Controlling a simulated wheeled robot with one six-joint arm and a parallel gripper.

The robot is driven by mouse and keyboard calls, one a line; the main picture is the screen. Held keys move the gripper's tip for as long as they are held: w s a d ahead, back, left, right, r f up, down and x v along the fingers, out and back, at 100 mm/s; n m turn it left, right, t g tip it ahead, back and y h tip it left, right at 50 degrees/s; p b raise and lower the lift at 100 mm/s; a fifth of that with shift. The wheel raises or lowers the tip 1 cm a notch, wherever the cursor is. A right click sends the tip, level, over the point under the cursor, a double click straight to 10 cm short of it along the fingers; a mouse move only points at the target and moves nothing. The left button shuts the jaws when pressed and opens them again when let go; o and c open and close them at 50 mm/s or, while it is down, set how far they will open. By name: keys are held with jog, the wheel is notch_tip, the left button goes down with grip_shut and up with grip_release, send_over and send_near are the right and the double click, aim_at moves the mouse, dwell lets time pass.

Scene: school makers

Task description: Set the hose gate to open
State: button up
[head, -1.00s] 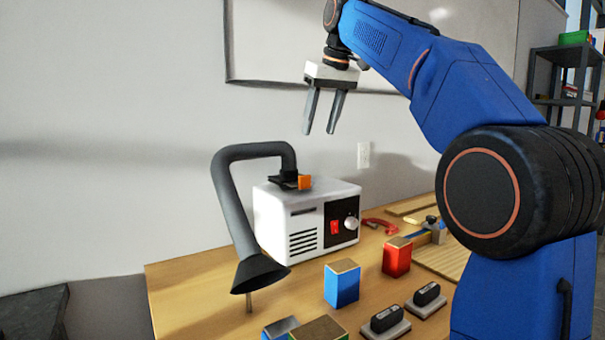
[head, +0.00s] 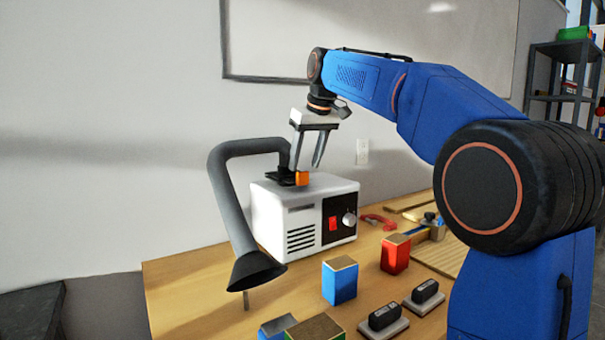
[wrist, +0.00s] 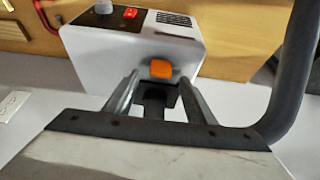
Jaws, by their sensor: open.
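The hose gate is a black fitting with an orange tab (head: 302,178) on top of the white extractor box (head: 272,222), where the grey hose (head: 226,190) joins it. In the wrist view the orange tab (wrist: 161,69) shows just beyond the fingertips, roughly midway between them, with the black fitting (wrist: 160,97) nearer. My gripper (head: 307,165) is open, pointing down above the box, close to the tab. In the wrist view its two fingers (wrist: 160,80) stand apart on either side of the fitting. I cannot tell whether a finger touches the tab.
The hose bends down to a black funnel (head: 256,270) at the left. A red switch (head: 333,223) and a knob (head: 349,219) are on the box front. A blue block (head: 340,280) and a red block (head: 396,254) stand on the wooden table (head: 190,290).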

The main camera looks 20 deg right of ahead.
jog(key=shift+x, duration=2.3)
grip_shut()
jog(key=s+d, duration=0.1)
jog(key=s, duration=0.4)
jog(key=shift+s+d, duration=0.35)
jog(key=shift+d, duration=0.05)
grip_release()
jog(key=shift+r, duration=0.15)
jog(key=v, duration=1.7)
jog(key=shift+s, duration=0.2)
